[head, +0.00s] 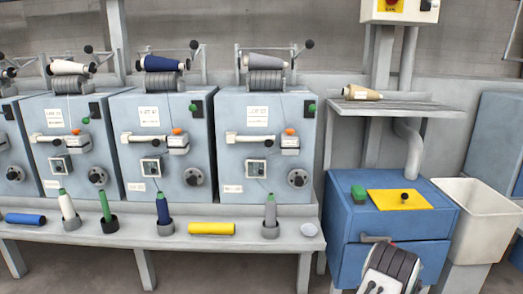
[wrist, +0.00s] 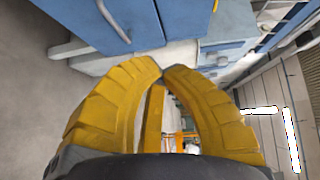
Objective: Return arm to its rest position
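My gripper (wrist: 163,72) shows in the wrist view as two yellow ribbed fingers that curve inward. Their tips meet or nearly meet, and I see nothing pinched between the tips. A narrow gap lower between the fingers shows a yellow strip and part of the background. In the wrist view the fingertips lie in front of blue and pale machine surfaces; how far away these are I cannot tell. The gripper's fingers do not show in the head view. The wrist camera's picture is turned, with the floor on its left side.
In the head view a row of pale blue spinning machines (head: 170,110) stands behind a grey shelf (head: 285,215) bearing several bobbins. A blue cabinet (head: 390,225) with a yellow top plate stands at right, beside a white bin (head: 480,205). A cone (head: 362,93) lies on a shelf above.

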